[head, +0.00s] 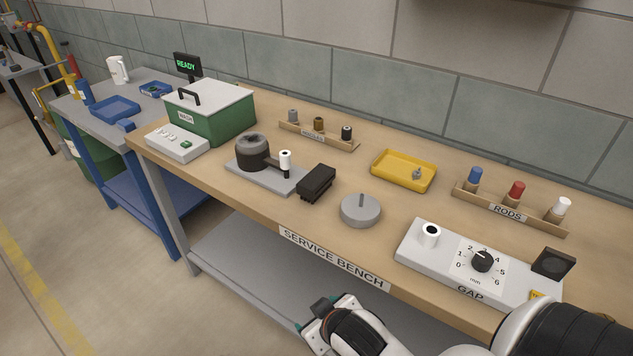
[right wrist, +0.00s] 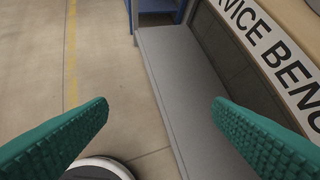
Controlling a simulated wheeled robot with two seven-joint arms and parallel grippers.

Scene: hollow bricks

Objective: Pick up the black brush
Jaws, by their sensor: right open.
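The black brush (head: 316,183) appears as a dark oblong block lying on the wooden service bench (head: 330,222), near its front edge. It sits just right of the grey plate with the dark cylinder, and it does not show in the right wrist view. My right gripper (head: 322,312) is in front of the bench, lower in the picture than the brush and apart from it. In the right wrist view its two green fingers (right wrist: 160,130) are wide apart with nothing between them. My left gripper is not in view.
A white gap gauge (head: 410,255) and yellow tray (head: 381,170) are further right. A grey lower shelf (right wrist: 180,80) runs under the bench.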

